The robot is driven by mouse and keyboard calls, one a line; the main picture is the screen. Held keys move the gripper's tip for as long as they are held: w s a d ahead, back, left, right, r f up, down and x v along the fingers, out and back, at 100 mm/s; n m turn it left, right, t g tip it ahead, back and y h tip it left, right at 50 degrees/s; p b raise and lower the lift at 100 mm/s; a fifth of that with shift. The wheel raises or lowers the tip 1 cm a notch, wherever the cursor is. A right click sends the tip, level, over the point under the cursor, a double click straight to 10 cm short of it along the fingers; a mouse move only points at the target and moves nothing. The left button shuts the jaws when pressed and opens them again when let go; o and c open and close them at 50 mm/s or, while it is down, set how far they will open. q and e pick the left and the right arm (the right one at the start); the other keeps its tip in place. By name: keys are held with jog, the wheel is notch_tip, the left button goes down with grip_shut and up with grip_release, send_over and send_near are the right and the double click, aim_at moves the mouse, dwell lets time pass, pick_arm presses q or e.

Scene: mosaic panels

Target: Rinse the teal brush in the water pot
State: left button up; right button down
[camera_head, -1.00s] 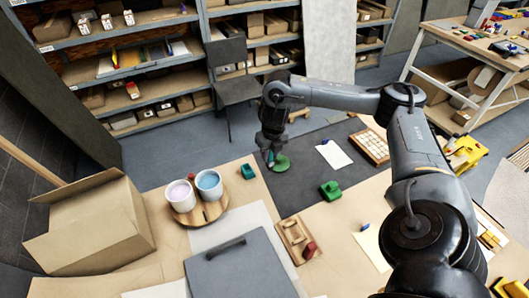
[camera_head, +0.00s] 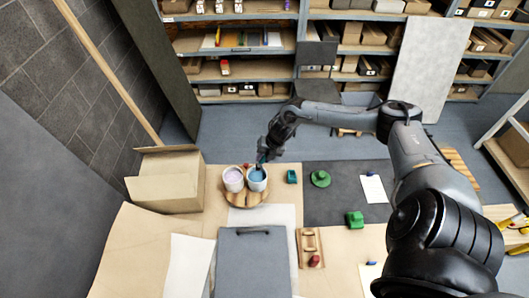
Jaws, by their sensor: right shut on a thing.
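My right gripper (camera_head: 264,157) is shut on the teal brush (camera_head: 261,160), of which only a small part shows. The gripper is over the pot of blue liquid (camera_head: 257,184), with the brush pointing down at its opening. I cannot tell whether the tip is in the liquid. A second white pot (camera_head: 233,180) with pale lilac contents stands just left of it. Both pots stand on a round wooden board (camera_head: 246,202). My left gripper is not in view.
A teal block (camera_head: 291,176) sits right of the pots, and a green round piece (camera_head: 320,179) lies on the dark mat (camera_head: 340,205). A wooden rack (camera_head: 308,246) and a grey panel (camera_head: 252,265) are in front. An open cardboard box (camera_head: 166,181) stands left.

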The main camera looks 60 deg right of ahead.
aim_at(263, 162)
jog(key=shift+w+a, duration=0.1)
jog(key=shift+w+f, duration=0.1)
jog(key=shift+f, duration=0.3)
notch_tip(263, 162, down, 3)
jog(key=b, duration=0.3)
jog(key=shift+f, duration=0.2)
jog(key=shift+f+b, duration=0.85)
jog(key=shift+f, duration=0.05)
jog(key=shift+f, duration=0.35)
jog(key=shift+f+b, duration=0.15)
jog(key=shift+b, duration=0.25)
dwell(0.3)
dwell(0.5)
